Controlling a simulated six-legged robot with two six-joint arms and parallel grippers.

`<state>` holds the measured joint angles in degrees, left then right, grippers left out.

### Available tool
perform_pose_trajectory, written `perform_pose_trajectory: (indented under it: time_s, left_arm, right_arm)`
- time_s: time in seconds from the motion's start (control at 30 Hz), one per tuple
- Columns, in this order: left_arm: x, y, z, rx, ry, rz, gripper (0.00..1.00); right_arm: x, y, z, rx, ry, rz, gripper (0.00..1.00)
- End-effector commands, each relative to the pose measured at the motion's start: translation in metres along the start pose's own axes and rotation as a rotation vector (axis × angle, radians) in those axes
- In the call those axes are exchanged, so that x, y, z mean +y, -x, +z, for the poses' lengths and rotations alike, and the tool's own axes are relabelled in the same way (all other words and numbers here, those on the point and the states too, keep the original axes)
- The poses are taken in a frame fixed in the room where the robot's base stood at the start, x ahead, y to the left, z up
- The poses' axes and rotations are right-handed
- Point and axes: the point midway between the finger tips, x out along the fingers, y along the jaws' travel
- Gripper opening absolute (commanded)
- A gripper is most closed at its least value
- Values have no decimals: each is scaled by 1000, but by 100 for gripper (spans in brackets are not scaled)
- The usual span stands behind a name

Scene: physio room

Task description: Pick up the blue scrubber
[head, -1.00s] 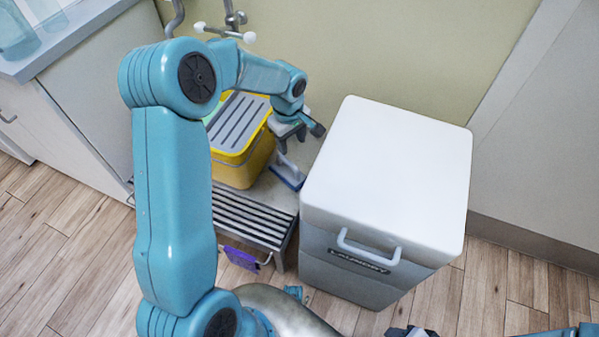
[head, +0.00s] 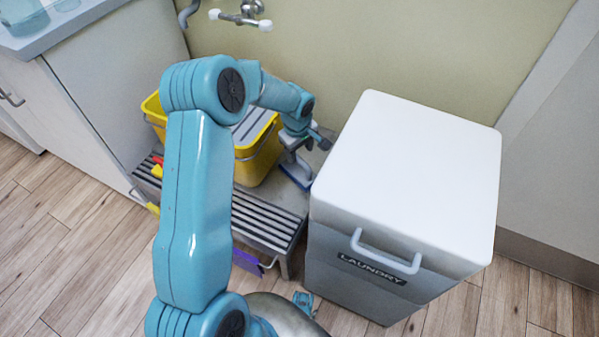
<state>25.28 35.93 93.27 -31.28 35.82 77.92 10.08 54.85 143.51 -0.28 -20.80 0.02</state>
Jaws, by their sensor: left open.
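The blue scrubber (head: 296,176) lies on the grey surface between the yellow bucket and the laundry bin. It has a blue base and a paler upper part. My left arm reaches over the bucket from the left. My left gripper (head: 297,154) is open, just above the scrubber, and hides part of it. I cannot tell whether the fingers touch it.
The yellow bucket (head: 262,158) stands close left of the gripper, and the white-lidded laundry bin (head: 405,175) close on the right. A slatted metal step (head: 268,222) is in front, with a purple item (head: 247,262) hanging low. A wall tap (head: 240,17) is behind.

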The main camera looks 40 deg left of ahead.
Motion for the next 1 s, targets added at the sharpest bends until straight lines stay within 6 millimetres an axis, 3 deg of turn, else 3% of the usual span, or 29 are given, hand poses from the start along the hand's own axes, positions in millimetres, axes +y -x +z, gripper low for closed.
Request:
perform_pose_trajectory:
  time_s: [0.17, 0.43, 0.77, 0.9, 0.93, 1.0]
  left_arm:
    - [1, -14, -2, 0, 0, 0, 52]
    - [2, -55, -12, -1, -2, -1, 52]
    - [3, -61, -13, 0, -2, 1, 52]
    - [3, -61, -13, 0, -2, 1, 7]
    - [3, -61, -13, 0, -2, 0, 0]
    - [3, -61, -12, 0, -2, 0, 0]
  right_arm:
    - [1, -4, 0, 0, 0, 0, 51]
    - [6, -16, 0, 0, 0, 0, 51]
    - [6, -16, 0, 0, 0, 0, 51]
    - [6, -16, 0, 0, 0, 0, 51]
    - [6, -16, 0, 0, 0, 0, 51]
    - [6, -16, 0, 0, 0, 0, 51]
